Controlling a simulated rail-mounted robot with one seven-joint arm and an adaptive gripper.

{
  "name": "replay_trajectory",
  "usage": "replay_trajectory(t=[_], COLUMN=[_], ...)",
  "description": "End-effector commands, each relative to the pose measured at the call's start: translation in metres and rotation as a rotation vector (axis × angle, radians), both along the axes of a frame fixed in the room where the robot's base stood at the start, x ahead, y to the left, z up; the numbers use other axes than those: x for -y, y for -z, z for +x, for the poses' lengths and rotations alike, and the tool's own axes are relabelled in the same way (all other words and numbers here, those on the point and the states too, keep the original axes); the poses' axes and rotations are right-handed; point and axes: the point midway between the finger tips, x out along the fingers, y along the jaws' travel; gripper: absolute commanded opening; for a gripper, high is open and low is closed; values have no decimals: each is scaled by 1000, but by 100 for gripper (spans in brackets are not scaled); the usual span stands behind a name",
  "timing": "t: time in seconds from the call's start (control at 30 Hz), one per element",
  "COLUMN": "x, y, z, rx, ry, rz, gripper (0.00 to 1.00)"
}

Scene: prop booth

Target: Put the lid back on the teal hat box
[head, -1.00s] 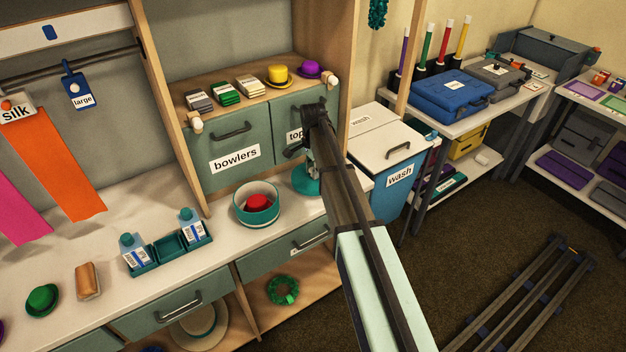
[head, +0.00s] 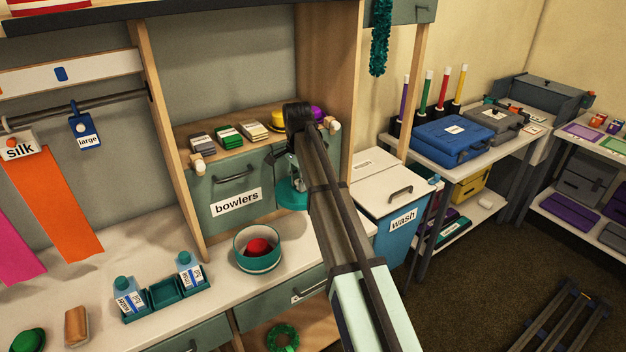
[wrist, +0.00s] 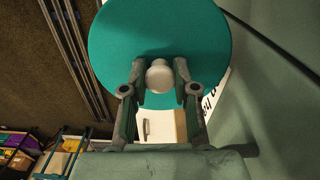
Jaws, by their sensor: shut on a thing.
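The teal hat box (head: 257,262) stands open on the white counter, with a white band around it and a red hat (head: 259,247) inside. Its round teal lid (head: 291,199) hangs in the air behind and to the right of the box, apart from it. My gripper (wrist: 160,72) is shut on the lid's pale knob (wrist: 159,78), one finger on each side. The lid (wrist: 160,35) fills the upper middle of the wrist view. In the head view my arm hides most of the gripper and part of the lid.
Left of the box stands a teal caddy (head: 166,293) with two bottles. Behind the lid are the cupboard doors, one labelled bowlers (head: 236,201), under a shelf (head: 186,152) of hats and cloths. A wash bin (head: 403,222) stands right.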

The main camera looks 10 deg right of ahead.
Motion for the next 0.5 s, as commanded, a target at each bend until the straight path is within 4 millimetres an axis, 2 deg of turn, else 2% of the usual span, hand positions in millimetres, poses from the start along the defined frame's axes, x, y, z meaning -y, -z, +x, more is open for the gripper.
replay_trajectory(t=[0.03, 0.1, 0.3, 0.5], x=[-18, -42, -109, -152], y=[0, 5, 23, 41], z=[-9, -18, -50, -80], rx=[-2, -2, -1, -1], ry=[-25, -52, -79, -32], rz=[0, 0, 0, 0], gripper=[1, 1, 1, 1])
